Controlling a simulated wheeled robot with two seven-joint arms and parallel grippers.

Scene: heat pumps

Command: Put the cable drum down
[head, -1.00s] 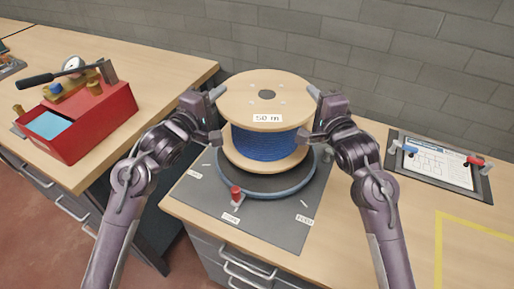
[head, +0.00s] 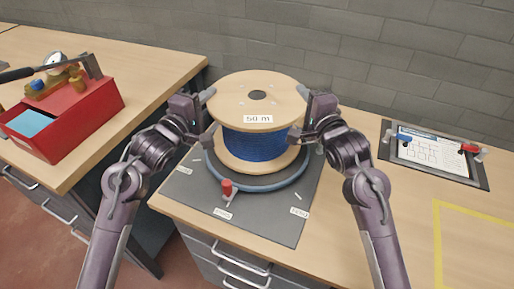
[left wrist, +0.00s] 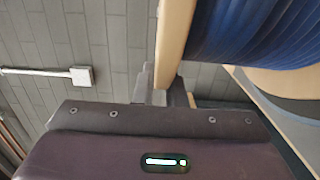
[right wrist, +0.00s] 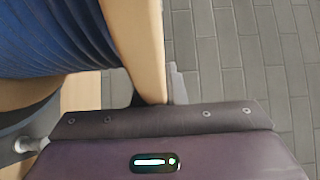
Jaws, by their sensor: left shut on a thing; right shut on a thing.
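The cable drum (head: 235,88) stands upright, with pale wooden flanges, a "50 m" label and blue cable (head: 255,145) wound between them. My left gripper (head: 209,115) is shut on the left edge of its upper flange, which also shows in the left wrist view (left wrist: 174,40). My right gripper (head: 305,118) is shut on the right edge of the same flange, seen in the right wrist view (right wrist: 140,45). The drum is over a round dark turntable with a blue-grey rim (head: 262,187). I cannot tell whether the lower flange touches it.
The turntable is on a dark mat (head: 265,225) with a red-knobbed clamp (head: 227,188) at its front. A red box (head: 75,120) stands on the left bench.

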